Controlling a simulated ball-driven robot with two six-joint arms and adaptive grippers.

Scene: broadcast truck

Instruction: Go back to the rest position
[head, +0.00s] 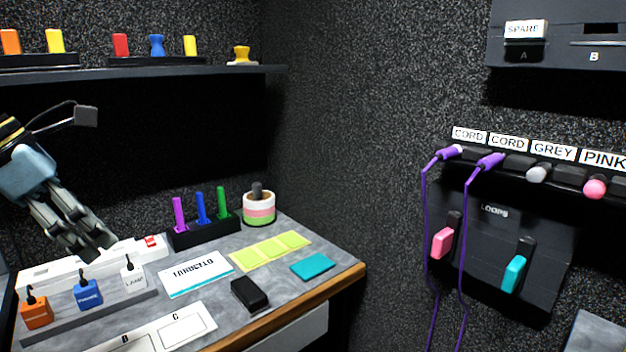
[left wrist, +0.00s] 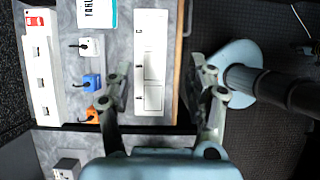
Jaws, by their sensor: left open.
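My left gripper (head: 92,243) hangs at the left of the head view, fingers pointing down and to the right. It appears above the back of the desk, in front of a white power strip (head: 45,276). In the left wrist view its two fingers (left wrist: 158,85) stand wide apart with nothing held between them. Behind them lie the desk edge and a white panel with slots (left wrist: 150,65). My right gripper is in neither view.
Orange (head: 37,313), blue (head: 88,295) and white (head: 133,280) plugs stand on the desk near the gripper. A shelf (head: 150,74) runs above. Purple cords (head: 424,230) hang on the right wall. A black block (head: 249,294) lies on the desk.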

